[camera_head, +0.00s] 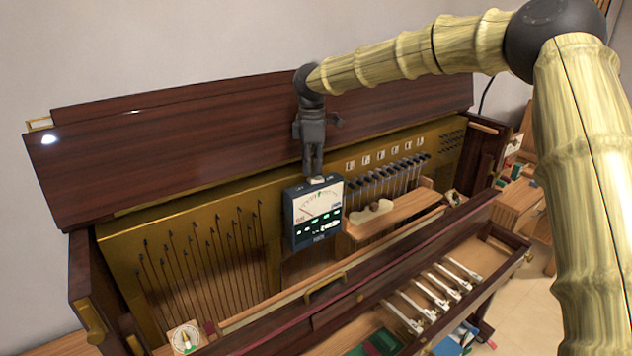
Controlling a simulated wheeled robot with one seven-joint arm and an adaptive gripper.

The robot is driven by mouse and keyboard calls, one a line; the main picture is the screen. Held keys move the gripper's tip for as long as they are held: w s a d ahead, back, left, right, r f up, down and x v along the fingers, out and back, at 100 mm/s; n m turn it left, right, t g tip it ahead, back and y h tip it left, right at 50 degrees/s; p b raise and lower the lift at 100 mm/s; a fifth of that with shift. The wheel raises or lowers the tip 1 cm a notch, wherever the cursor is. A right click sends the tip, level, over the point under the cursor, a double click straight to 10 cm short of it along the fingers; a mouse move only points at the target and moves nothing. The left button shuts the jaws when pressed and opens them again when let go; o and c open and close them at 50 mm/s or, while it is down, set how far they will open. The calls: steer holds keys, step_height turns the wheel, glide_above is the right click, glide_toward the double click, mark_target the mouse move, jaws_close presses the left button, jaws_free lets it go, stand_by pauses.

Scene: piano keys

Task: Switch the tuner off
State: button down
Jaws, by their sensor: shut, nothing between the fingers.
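The tuner (317,216) is a dark box with a white needle dial and green-lit markings on its front face. It stands upright inside the open piano, left of the hammers. My gripper (315,176) is shut and empty and points down right over the tuner's top edge. The fingertips are at or very near a small pale part on top of the tuner. I cannot tell whether they touch it. The fingertips partly cover that top part, so the switch is not clearly seen.
Strings on pins (200,255) fill the gold plate at left. A row of hammers (385,180) and a wooden block (395,213) stand right of the tuner. The raised lid (200,140) is behind my arm. A round dial (185,338) lies at lower left.

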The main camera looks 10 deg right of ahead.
mark_target(312, 179)
steer(key=shift+w+f, duration=0.35)
steer(key=shift+f, duration=0.15)
steer(key=shift+s+r, duration=0.1)
steer(key=shift+s, duration=0.15)
steer(key=shift+w+f, duration=0.15)
steer(key=shift+f, duration=0.1)
steer(key=shift+f, duration=0.4)
steer(key=shift+r+p, duration=1.95)
steer(key=shift+r, duration=1.6)
steer(key=shift+f, duration=0.1)
